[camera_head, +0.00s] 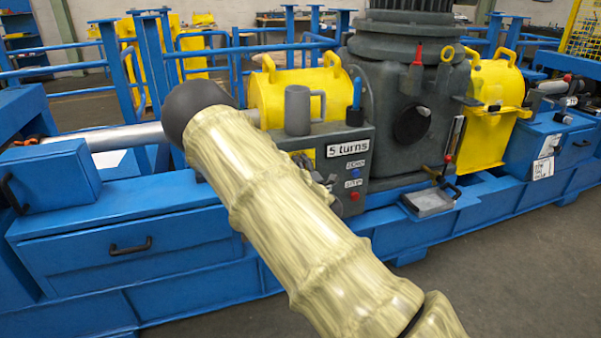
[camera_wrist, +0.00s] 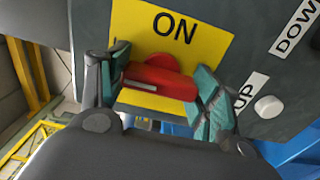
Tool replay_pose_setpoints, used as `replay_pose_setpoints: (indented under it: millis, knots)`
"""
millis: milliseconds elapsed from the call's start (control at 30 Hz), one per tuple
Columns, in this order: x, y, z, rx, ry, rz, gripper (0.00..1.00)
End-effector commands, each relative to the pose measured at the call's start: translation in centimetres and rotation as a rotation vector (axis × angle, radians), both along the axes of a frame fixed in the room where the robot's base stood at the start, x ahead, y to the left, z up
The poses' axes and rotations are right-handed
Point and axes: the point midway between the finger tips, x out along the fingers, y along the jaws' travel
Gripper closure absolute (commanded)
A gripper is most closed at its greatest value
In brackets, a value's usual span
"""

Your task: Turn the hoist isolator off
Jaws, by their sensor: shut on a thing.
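The hoist isolator's red handle (camera_wrist: 160,80) sits on a yellow plate (camera_wrist: 205,42) marked ON in the wrist view. Its bar lies roughly crosswise beneath the word. My gripper (camera_wrist: 163,84) is shut on the red handle, with a teal pad at each end of it. The lower part of the plate is partly hidden by my gripper. In the head view, a bit of the yellow plate (camera_head: 301,155) shows on the grey control box (camera_head: 385,184). My arm hides the handle there, and only a small part of my gripper shows.
A white button (camera_wrist: 268,106) beside the UP label is close to my right finger. A grey mug (camera_head: 298,110) stands above.

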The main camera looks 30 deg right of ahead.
Motion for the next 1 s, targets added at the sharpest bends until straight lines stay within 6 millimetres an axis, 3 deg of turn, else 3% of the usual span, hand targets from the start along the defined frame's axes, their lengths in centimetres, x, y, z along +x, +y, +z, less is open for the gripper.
replay_pose_setpoints:
  millis: [500, 533, 633, 1000]
  knots:
    - [-0.18, -0.11, -0.25, -0.015, 0.009, -0.003, 0.60]
    - [-0.18, -0.11, -0.25, -0.015, 0.009, -0.003, 0.31]
    - [-0.14, -0.06, -0.22, -0.015, 0.008, -0.002, 0.14]
    - [-0.11, 0.10, -0.09, -0.015, 0.006, 0.000, 0.14]
